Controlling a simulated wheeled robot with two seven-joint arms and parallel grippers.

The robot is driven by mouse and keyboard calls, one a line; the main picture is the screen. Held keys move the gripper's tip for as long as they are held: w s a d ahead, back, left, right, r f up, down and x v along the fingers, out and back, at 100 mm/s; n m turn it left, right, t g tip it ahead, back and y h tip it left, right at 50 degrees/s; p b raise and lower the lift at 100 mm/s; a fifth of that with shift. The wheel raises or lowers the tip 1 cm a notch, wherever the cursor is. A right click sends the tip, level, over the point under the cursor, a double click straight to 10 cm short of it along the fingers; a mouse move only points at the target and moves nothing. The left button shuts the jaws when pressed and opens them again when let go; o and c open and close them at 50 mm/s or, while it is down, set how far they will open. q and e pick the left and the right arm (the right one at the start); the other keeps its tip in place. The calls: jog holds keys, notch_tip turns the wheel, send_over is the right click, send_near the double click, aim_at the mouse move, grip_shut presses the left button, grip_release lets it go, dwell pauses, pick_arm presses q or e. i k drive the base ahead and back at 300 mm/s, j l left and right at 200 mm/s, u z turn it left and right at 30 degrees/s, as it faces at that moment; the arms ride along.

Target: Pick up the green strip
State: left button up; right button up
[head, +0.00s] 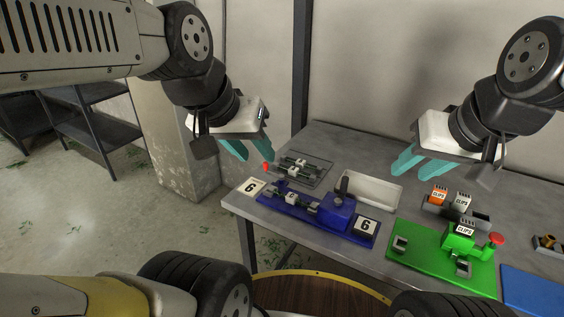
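Thin dark green strips (310,170) with white clip-like pieces lie on a grey tray (318,181) at the back left of the table. Another green strip with a white piece appears to lie along the blue fixture (340,213). My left gripper (250,152) is open and empty, with its teal fingers above and to the left of the tray, apart from the strips. My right gripper (417,166) is open and empty above the table, behind the green fixture (425,247). The strips are small, so their exact ends are hard to tell.
A white bin (373,190) stands between the blue fixture and my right gripper. Orange and grey clips boxes (439,195) stand at the right, near a red button (496,239). A dark shelf (85,125) stands at the left.

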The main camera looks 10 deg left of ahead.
aim_at(291, 199)
jog(key=l+z, duration=0.1)
jog(key=z, duration=0.7)
jog(key=l+z, duration=0.15)
jog(key=z, duration=0.2)
jog(key=u, duration=1.65)
jog(key=l+u, duration=0.35)
jog(key=l, duration=0.15)
jog(key=i, duration=0.05)
